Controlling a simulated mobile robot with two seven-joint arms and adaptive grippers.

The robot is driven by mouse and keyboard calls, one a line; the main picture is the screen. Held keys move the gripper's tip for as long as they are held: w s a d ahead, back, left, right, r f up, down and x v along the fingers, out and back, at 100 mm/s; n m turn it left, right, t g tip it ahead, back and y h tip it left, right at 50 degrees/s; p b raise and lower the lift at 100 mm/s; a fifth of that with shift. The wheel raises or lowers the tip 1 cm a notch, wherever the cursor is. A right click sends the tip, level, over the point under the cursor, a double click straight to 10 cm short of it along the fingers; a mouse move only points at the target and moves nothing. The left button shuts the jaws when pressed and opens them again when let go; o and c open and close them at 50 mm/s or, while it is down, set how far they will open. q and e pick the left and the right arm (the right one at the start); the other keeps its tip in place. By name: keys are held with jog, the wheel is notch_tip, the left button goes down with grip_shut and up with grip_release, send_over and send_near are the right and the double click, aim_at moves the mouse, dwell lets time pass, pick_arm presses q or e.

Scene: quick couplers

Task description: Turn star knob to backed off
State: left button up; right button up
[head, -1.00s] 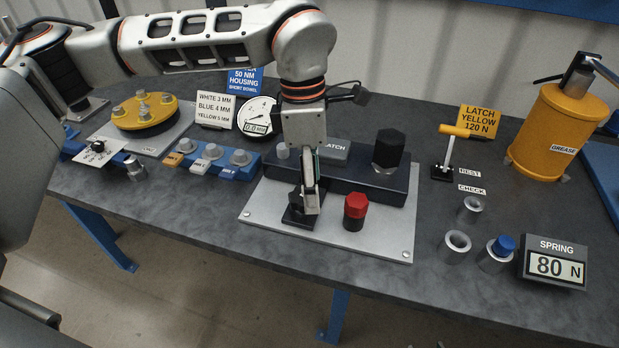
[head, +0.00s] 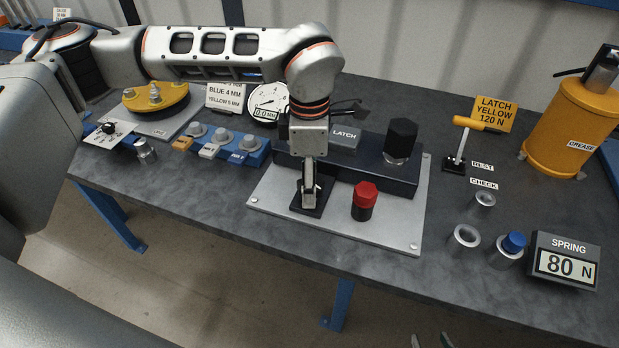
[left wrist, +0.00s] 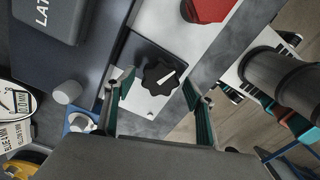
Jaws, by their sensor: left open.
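The black star knob (left wrist: 160,75) with a white pointer line sits on a dark square base (head: 322,205) on the light grey plate. In the left wrist view the line points to the upper right. My left gripper (head: 309,203) is over the knob and hides most of it in the head view. In the left wrist view its two fingers (left wrist: 158,95) are apart, one on each side of the knob; I cannot tell whether they touch it. Only the fingertips of my right gripper (head: 430,341) show at the bottom edge of the head view, apart and empty.
A red-capped knob (head: 364,201) stands close to the right of the base. Behind are the dark latch block (head: 350,170) and a tall black knob (head: 400,141). Coupler sockets (head: 466,237) and a spring display (head: 564,263) stand to the right.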

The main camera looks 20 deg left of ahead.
pick_arm(q)
jog(key=c, duration=1.1)
jog(key=shift+n, duration=0.3)
jog(key=n, duration=0.3)
jog(key=shift+n, duration=0.3)
jog(key=n, duration=0.4)
jog(key=shift+d+n, duration=0.1)
jog(key=shift+n, duration=0.2)
jog(key=n+b, duration=0.1)
jog(key=n, duration=1.2)
jog(key=shift+d+r, duration=0.1)
jog(key=shift+d, duration=0.05)
